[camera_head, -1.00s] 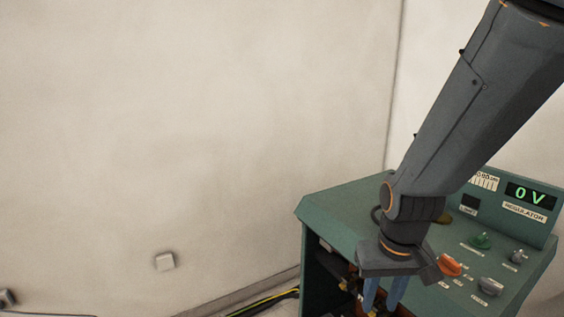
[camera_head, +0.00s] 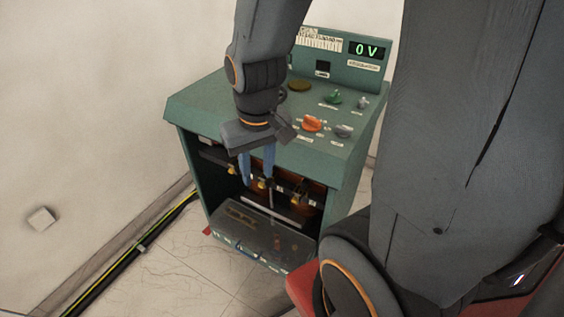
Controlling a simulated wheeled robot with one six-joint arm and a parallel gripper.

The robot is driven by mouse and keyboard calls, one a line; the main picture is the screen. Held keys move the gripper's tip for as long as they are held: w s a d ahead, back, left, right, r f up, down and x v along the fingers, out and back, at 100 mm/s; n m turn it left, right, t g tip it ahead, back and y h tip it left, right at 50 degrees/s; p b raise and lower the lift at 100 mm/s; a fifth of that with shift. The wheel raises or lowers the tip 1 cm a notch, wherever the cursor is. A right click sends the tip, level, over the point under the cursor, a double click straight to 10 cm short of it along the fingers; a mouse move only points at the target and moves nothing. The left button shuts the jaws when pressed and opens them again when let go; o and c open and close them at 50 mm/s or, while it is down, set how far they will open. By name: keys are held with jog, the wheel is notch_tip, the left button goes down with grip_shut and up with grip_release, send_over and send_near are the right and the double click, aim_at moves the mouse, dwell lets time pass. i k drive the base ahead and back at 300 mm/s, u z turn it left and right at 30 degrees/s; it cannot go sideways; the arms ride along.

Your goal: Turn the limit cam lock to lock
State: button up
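The green regulator cabinet (camera_head: 215,100) stands in the middle of the head view, with an open front bay. Inside the bay is a row of dark parts with yellow pieces (camera_head: 280,190). I cannot tell which of them, if any, is the limit cam lock. My gripper (camera_head: 257,182) points down in front of the bay. Its two blue fingers are apart, with a yellow piece showing between or behind their tips. I cannot tell whether the fingers touch it. The fingers and arm hide part of the bay and panel.
The sloped top carries an orange knob (camera_head: 312,124), a green knob (camera_head: 333,97) and grey knobs (camera_head: 344,131). The display (camera_head: 367,50) reads 0 V. A dark lower panel (camera_head: 262,238) lies below the bay. Black and yellow cables (camera_head: 130,252) run along the wall at left.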

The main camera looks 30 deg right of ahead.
aim_at(343, 132)
jog(key=z, duration=0.4)
jog(key=i, duration=0.15)
jog(key=z, duration=0.85)
